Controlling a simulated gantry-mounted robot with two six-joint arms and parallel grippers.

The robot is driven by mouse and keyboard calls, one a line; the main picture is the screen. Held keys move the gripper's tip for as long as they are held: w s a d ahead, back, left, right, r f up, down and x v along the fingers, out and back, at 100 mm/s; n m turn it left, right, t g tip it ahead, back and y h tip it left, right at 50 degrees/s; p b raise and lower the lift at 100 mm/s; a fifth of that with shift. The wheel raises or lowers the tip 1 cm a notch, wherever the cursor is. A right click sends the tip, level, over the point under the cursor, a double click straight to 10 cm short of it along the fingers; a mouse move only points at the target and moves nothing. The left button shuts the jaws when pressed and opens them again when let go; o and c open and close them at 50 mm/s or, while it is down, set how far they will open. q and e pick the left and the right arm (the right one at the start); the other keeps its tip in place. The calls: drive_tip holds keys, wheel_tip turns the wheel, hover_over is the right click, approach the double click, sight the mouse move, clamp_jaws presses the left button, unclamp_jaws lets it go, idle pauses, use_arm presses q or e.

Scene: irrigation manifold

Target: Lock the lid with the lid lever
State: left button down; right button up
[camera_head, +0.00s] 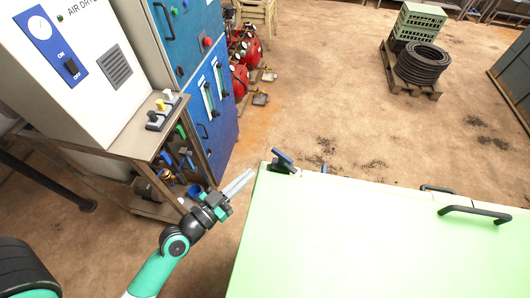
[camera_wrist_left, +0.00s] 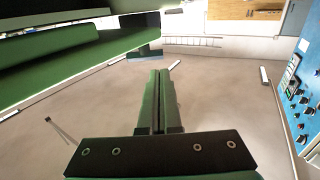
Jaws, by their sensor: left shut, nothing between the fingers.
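The pale green lid (camera_head: 330,235) fills the lower right of the head view and looks closed. A lever with a blue flat handle (camera_head: 283,156) on a black mount sits at its far left corner, tilted. My left gripper (camera_head: 248,176) is shut and empty, just left of the lid's left edge, apart from the lever. In the left wrist view, the shut fingers (camera_wrist_left: 158,74) point away from the camera. A green body (camera_wrist_left: 55,62) spans the upper left there, with a dark piece at its end that I cannot identify surely. My right gripper is not seen.
A pallet with coiled black hose (camera_head: 423,64) is far back. Floor between is clear.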

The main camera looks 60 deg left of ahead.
sight(284, 162)
use_arm(q)
drive_tip(key=p+x, duration=0.2)
drive_tip(key=x, duration=0.4)
drive_tip(key=shift+w+a+r, duration=0.1)
drive_tip(key=shift+w, duration=0.25)
drive_tip(key=shift+w+a, duration=0.15)
drive_tip(key=shift+w, duration=0.45)
drive_tip(key=shift+f, duration=0.2)
